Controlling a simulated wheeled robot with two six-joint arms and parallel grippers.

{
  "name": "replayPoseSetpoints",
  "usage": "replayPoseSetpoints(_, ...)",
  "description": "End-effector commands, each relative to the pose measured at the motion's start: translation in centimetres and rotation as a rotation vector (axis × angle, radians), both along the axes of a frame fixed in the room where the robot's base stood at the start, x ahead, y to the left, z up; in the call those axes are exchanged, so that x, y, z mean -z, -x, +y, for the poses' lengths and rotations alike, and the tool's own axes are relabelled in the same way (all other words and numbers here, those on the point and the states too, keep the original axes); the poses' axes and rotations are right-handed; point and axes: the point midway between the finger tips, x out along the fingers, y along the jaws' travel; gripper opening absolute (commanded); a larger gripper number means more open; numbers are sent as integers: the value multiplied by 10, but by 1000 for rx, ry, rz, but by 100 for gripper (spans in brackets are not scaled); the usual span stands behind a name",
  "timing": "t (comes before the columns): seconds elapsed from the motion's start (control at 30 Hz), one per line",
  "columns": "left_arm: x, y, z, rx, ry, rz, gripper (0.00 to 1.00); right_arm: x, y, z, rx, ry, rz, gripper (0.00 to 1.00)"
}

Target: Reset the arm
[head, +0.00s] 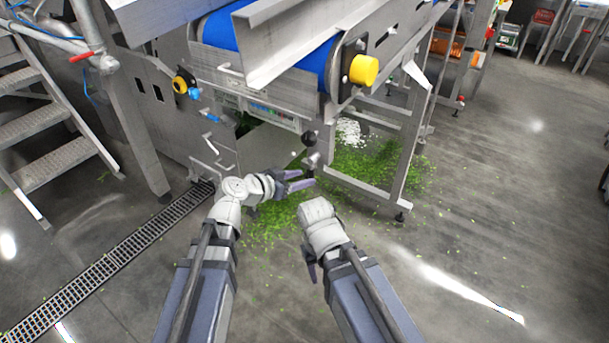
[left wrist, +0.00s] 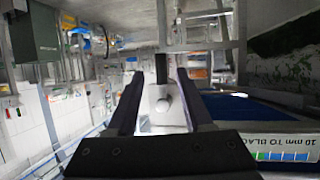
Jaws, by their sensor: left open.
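My left arm comes in from the left in the head view. Its gripper (head: 302,180) is open, just below a black ball knob (head: 308,138) on the steel machine frame. In the left wrist view the two dark fingers (left wrist: 160,100) stand apart. A pale part with a rounded grey end shows between them, and I cannot tell whether they touch it. My right arm comes in from the lower right. Its gripper (head: 310,264) is partly hidden behind its own wrist and points down and away, so its jaw state is unclear.
A steel conveyor machine with a blue belt (head: 325,62) and a yellow cap (head: 363,70) stands ahead. Green leaf scraps (head: 375,165) lie on the floor below it. Metal steps (head: 52,163) and a floor drain grate (head: 110,262) are at left. The floor at right is open.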

Motion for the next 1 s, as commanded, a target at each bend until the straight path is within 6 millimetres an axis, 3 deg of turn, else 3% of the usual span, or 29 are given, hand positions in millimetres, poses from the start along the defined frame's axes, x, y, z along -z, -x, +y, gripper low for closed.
replayPoseSetpoints(0.33, 4, 2, 1, 1, -6, 17, 51, 0, 0, 0, 0, 0, 0, 50)
replayPoseSetpoints(0.47, 29, 18, 11, -8, -55, 158, 51, 0, 0, 0, 0, 0, 0, 50)
replayPoseSetpoints(0.6, 78, 54, 45, -101, -171, 459, 51, 0, 0, 0, 0, 0, 0, 50)
replayPoseSetpoints(0.7, 103, 77, 76, -216, -253, 642, 51, 0, 0, 0, 0, 0, 0, 50)
replayPoseSetpoints(1.0, 134, 133, 160, -618, -436, 983, 51, 0, 0, 0, 0, 0, 0, 50)
